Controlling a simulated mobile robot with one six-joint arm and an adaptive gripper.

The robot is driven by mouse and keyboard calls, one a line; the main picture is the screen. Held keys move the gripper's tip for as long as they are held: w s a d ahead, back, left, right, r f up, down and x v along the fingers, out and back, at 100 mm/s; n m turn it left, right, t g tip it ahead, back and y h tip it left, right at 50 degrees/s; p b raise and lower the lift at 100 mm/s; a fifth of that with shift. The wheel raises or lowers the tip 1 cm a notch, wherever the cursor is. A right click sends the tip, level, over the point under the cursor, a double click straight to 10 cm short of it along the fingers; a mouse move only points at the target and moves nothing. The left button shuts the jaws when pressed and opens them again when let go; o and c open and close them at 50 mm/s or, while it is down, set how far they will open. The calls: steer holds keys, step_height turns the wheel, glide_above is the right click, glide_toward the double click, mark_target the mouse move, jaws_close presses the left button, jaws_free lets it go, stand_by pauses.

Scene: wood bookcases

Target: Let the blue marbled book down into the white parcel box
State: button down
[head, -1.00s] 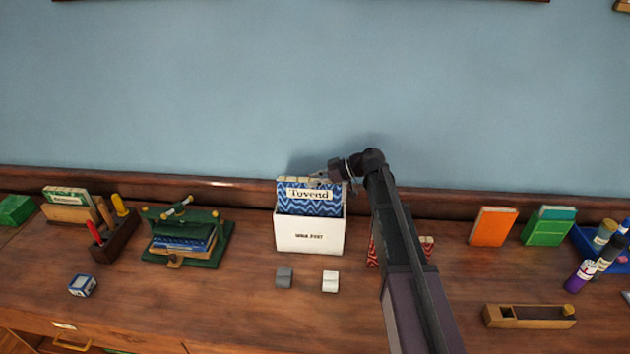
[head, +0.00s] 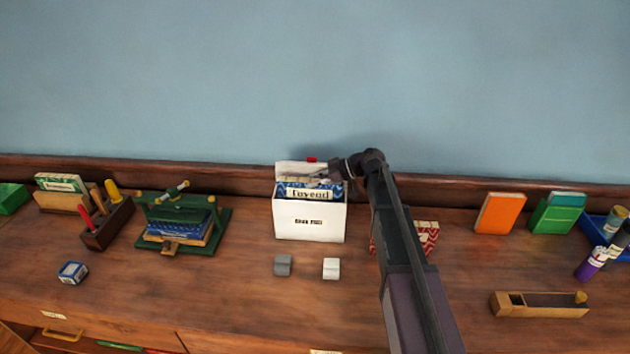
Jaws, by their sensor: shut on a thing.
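The blue marbled book (head: 309,193) is upright, mostly down inside the white parcel box (head: 309,222). Its upper strip with the pale label shows above the box's front wall; its lower part is hidden by that wall. My gripper (head: 331,180) is at the book's top right, shut on the book, just above the box's rim. The fingers are small and partly blurred against the book. A white panel of the box and a small red spot stand up behind the book.
A grey block (head: 283,265) and a white block (head: 331,268) lie before the box. A green press (head: 182,222) stands to the left. A red patterned item (head: 426,238) is partly behind my arm. An orange book (head: 499,213) stands to the right.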

steer(key=shift+f+b, duration=0.8)
steer(key=shift+f, duration=0.25)
steer(key=shift+c, duration=1.2)
jaws_free()
steer(key=shift+o, duration=1.2)
steer(key=shift+r, duration=0.15)
steer(key=shift+r+p, duration=5.85)
steer(key=shift+p, duration=0.15)
